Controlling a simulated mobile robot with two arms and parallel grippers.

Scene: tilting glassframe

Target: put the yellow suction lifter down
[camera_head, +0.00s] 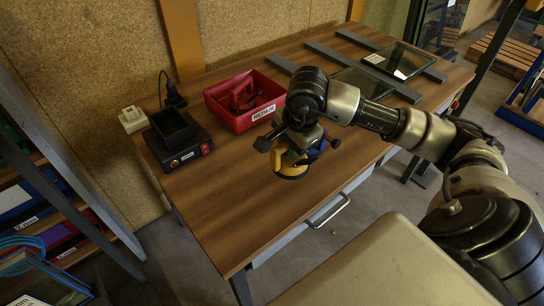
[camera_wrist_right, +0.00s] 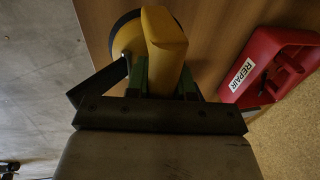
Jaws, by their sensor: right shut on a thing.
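My right gripper (camera_head: 285,146) is over the wooden table (camera_head: 225,215), near its front edge. It is shut on the yellow suction lifter (camera_head: 291,168), whose round cup with a dark rim faces down towards the table top. In the right wrist view the lifter's yellow handle (camera_wrist_right: 163,50) sits between the fingers of the gripper (camera_wrist_right: 160,85), with the cup partly hidden behind it. I cannot tell whether the cup touches the table. My left gripper is in neither view.
A red bin (camera_head: 243,100) labelled REPAIR, holding a red object, stands behind the lifter. A black device (camera_head: 177,142) with a red switch is at the left. Glass panes (camera_head: 400,61) lie on grey bars at the back right. The table front is clear.

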